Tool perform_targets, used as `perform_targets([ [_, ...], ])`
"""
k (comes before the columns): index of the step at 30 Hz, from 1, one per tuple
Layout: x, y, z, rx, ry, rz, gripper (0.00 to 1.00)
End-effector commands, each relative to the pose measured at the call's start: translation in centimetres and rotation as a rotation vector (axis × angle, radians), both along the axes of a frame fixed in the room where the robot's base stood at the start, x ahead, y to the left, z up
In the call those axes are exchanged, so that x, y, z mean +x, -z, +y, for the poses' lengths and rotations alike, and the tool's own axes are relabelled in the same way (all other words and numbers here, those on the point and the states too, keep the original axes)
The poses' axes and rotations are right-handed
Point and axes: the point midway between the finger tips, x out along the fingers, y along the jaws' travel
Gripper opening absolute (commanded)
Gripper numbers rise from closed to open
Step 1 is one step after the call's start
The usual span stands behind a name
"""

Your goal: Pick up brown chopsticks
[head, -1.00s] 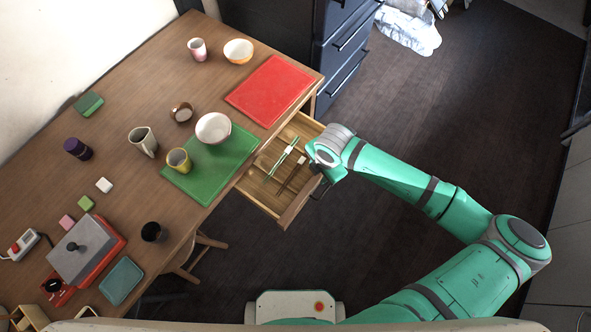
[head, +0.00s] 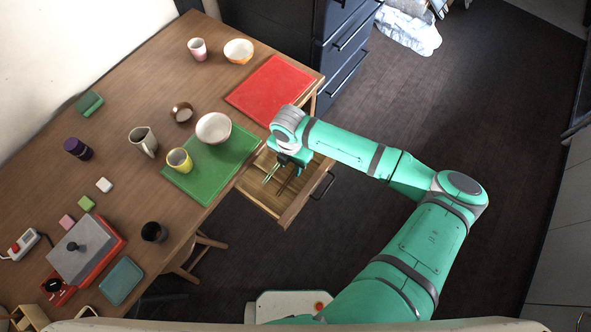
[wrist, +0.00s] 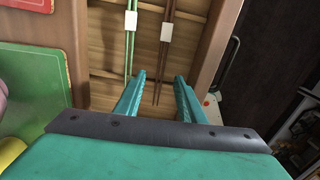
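The brown chopsticks (wrist: 161,68) lie in the open wooden drawer, with a white rest or band (wrist: 167,32) across them in the wrist view. In the head view only their lower ends (head: 283,187) show below my arm. Green chopsticks (wrist: 129,60) with a similar white piece lie to their left, and show in the head view too (head: 269,173). My gripper (wrist: 161,80) is open and empty above the drawer. In the wrist view the brown tips lie between its fingers. The fingers appear apart from the chopsticks; their exact height is unclear.
The drawer (head: 289,217) has raised walls and a dark handle (head: 323,186). The table (head: 105,122) beside it holds a green mat (head: 196,184), a red mat (head: 266,88), a white bowl (head: 213,128) and several cups. Open floor lies to the right.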

Motion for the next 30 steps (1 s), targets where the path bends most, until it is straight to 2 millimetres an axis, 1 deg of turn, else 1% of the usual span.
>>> perform_targets([
  [10, 0.4, 4.3, -0.5, 0.000, 0.001, 0.002, 0.36],
  [14, 0.5, 5.0, -0.5, 0.001, 0.000, -0.001, 0.36],
  [20, 0.5, 5.1, -0.5, 0.000, 0.000, 0.000, 0.36],
  [21, 0.5, 5.0, -0.5, 0.000, 0.000, 0.000, 0.31],
  [22, 0.5, 5.0, -0.5, 0.000, 0.000, 0.000, 0.24],
  [25, 0.5, 5.0, -0.5, 0.000, 0.000, 0.000, 0.00],
  [30, 0.5, 5.0, -0.5, 0.000, 0.000, 0.000, 0.00],
])
